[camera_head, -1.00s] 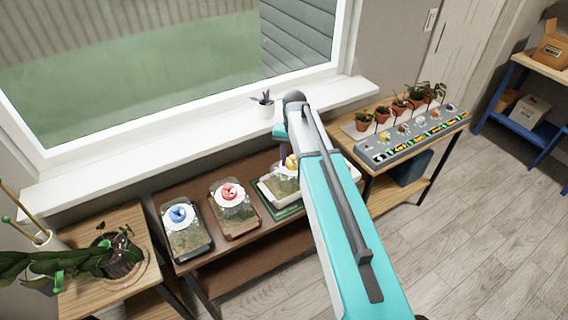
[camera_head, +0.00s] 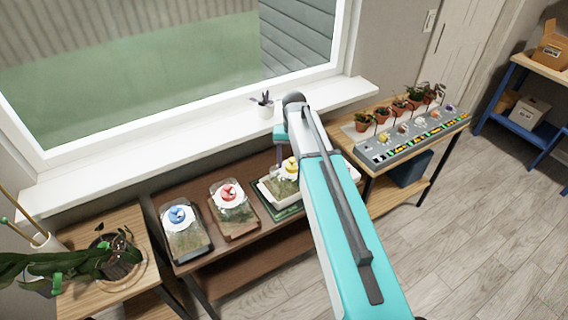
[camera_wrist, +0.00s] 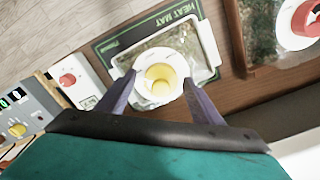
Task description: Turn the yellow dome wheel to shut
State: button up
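The yellow dome wheel (camera_wrist: 161,80) sits in a white round collar on top of a clear dome over a planted tray (camera_wrist: 150,50). In the head view the yellow wheel (camera_head: 290,166) is partly hidden by my arm. My gripper (camera_wrist: 160,78) is open, with one purple finger on each side of the wheel and collar in the wrist view. I cannot tell whether the fingertips touch them, or how high they are. In the head view my arm hides most of the gripper.
A red-wheeled dome (camera_head: 230,194) and a blue-wheeled dome (camera_head: 178,216) stand to the left on the brown bench (camera_head: 237,238). A dark green heat mat (camera_wrist: 116,42) lies under the yellow dome's tray. A grey control panel (camera_head: 412,140) and several potted plants stand to the right.

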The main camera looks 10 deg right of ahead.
jog(key=shift+r, duration=0.15)
notch_tip(320, 180, up, 14)
jog(key=b, duration=0.3)
jog(key=shift+f, duration=0.25)
dwell(0.7)
dwell(0.5)
